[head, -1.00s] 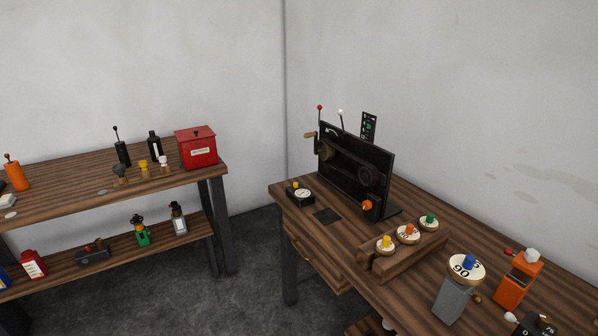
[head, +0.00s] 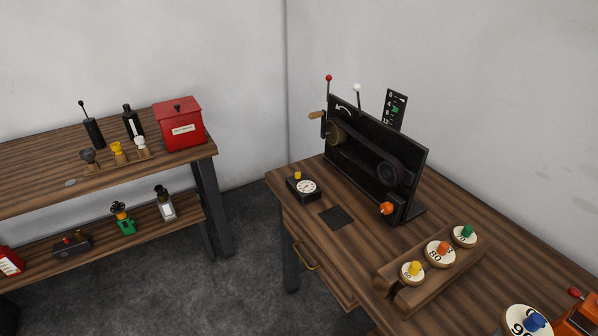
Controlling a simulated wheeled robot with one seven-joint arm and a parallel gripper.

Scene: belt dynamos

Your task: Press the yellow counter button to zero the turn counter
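The turn counter (head: 304,189) is a small black box with a round white dial. It sits near the left corner of the right-hand workbench (head: 460,204). Its yellow button (head: 297,175) stands up at the back of the box, behind the dial. The dial's reading is too small to make out. Just right of it stands the black belt dynamo panel (head: 375,150), with a wooden crank handle (head: 317,115), a belt over pulleys, a red-tipped lever and a white-tipped lever. My gripper is not in view.
A dark square pad (head: 337,217) lies right of the counter. A wooden rack (head: 430,265) holds yellow, orange and green knobbed discs. A second bench (head: 40,188) with a red box (head: 180,124) stands left. Bare floor (head: 248,250) lies between the benches.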

